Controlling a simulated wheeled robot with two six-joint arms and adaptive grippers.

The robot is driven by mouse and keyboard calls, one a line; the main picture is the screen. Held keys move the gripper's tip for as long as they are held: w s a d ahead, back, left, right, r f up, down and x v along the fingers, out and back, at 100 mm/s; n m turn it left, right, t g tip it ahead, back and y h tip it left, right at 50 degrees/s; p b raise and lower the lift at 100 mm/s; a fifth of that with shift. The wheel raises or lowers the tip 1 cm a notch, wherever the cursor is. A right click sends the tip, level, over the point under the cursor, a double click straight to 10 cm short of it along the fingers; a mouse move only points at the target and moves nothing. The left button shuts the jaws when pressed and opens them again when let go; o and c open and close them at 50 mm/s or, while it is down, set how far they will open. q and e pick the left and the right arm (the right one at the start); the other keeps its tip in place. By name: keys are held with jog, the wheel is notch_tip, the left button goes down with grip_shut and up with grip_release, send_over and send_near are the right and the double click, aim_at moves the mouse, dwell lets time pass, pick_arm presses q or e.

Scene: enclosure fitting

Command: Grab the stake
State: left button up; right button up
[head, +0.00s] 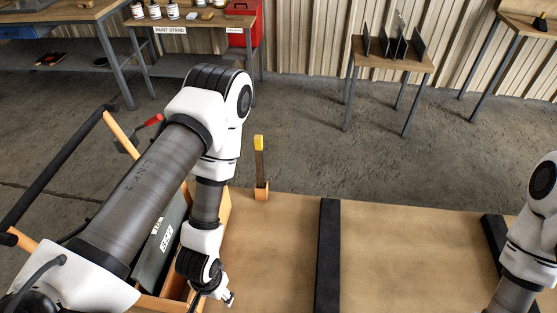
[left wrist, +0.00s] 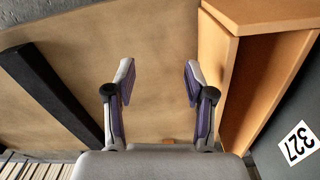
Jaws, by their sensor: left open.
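The stake (head: 259,160) stands upright at the far edge of the wooden table in the head view. It is a thin brown stick with a yellow top, and its foot is in a small orange holder (head: 261,192). My left gripper (head: 228,298) is low over the table, nearer to me than the stake and apart from it. In the left wrist view its two fingers (left wrist: 157,85) are open with bare table between them. I cannot make out the stake in that view. My right arm shows at the right edge, but its gripper is out of view.
An orange crate (left wrist: 214,60) with a dark panel (left wrist: 290,105) stands beside my left gripper. Black bars (head: 327,255) lie across the table (head: 410,250). Behind are a paint stand (head: 195,25) and a small table with upright dark plates (head: 398,45). Open floor lies between.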

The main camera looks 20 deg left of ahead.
pick_arm(q)
jog(key=w, duration=0.3)
jog(key=n+t+y+b, duration=0.2)
jog(key=t+y+b, duration=0.15)
jog(key=t, duration=1.15)
send_near(258, 157)
jog(key=w+a+f, duration=0.1)
jog(key=w, duration=0.1)
jog(key=p+x, duration=0.1)
jog(key=x, duration=0.2)
jog(key=p+x, duration=0.1)
jog(key=x, duration=0.1)
jog(key=p+x, duration=0.1)
jog(key=x, duration=0.2)
jog(key=shift+w+d+r, duration=0.2)
jog(key=shift+w+r, duration=0.05)
jog(key=shift+w, duration=0.2)
jog(key=shift+w+f, duration=0.15)
grip_shut()
pick_arm(e)
jog(key=shift+w+f, duration=0.2)
jog(key=shift+f, duration=0.1)
